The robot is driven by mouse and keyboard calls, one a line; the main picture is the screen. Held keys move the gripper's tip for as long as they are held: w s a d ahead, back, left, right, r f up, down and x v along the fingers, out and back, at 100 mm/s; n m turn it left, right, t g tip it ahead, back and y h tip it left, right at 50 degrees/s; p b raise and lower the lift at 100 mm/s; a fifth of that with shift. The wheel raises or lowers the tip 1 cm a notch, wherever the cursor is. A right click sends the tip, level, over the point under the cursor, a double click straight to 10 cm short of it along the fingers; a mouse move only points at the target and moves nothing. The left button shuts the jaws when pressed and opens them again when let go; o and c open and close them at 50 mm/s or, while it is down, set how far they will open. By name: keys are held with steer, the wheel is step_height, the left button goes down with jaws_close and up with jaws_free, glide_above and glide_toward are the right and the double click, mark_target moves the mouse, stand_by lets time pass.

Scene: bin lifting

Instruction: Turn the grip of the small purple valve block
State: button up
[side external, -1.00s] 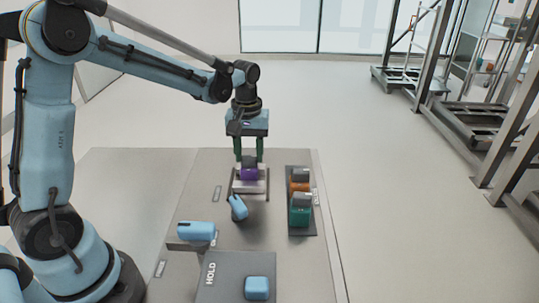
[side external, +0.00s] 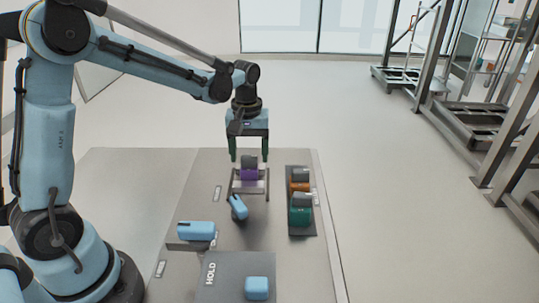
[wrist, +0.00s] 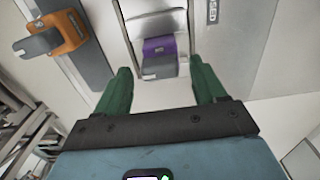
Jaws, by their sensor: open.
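The small purple valve block (side external: 249,174) sits in a light metal frame (side external: 235,187) near the far end of the table. Its dark grey grip (side external: 249,161) stands on top. In the wrist view the purple block (wrist: 153,46) lies ahead of the fingers, with the grey grip (wrist: 160,67) on its near side. My gripper (side external: 249,158) is open above the block, its green fingers spread wide to either side of the grip. In the wrist view my gripper (wrist: 161,77) shows a clear gap on both sides of the grip, with nothing held.
A dark tray (side external: 297,234) to the right holds an orange block (side external: 299,187) and a teal block (side external: 300,217), both with grey grips. Light blue pieces (side external: 197,231) (side external: 238,207) lie nearer. A grey HOLD plate (side external: 225,287) bears another blue block (side external: 257,288).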

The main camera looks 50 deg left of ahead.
mark_target(248, 158)
steer(key=shift+r, duration=0.1)
step_height(248, 158, up, 12)
stand_by(0.5)
steer(key=shift+s, duration=0.1)
steer(key=s+d+f+m+t, duration=0.2)
steer(key=s+m+t, duration=0.1)
steer(key=s, duration=0.3)
steer(key=s+d+f+m+t, duration=0.3)
steer(key=s+m+t, duration=0.1)
steer(key=s+m, duration=0.2)
steer(key=shift+d+f, duration=0.25)
stand_by(0.7)
